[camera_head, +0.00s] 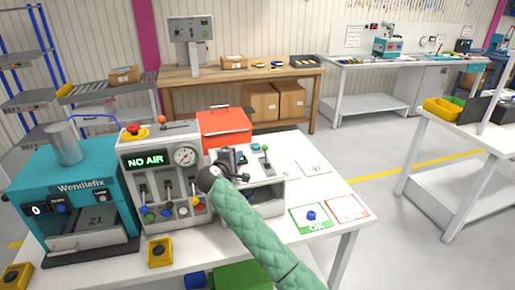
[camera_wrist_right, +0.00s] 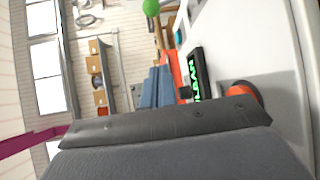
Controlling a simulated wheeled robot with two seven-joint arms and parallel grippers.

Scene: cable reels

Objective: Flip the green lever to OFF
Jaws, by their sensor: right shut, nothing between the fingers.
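A green-knobbed lever (camera_head: 266,150) stands upright on top of a pale box at the right of the bench machines. My right arm hides part of the box front. In the right wrist view a green ball (camera_wrist_right: 150,7) shows at the top edge. My left gripper is out of view.
A teal Wendlefix machine (camera_head: 70,200) stands at the left. A red box (camera_head: 223,126) is behind my gripper. A red-knobbed lever (camera_head: 161,120) rises on the NO AIR unit. Green and red mats (camera_head: 349,208) lie right, a blue piece (camera_head: 311,215) on the green one.

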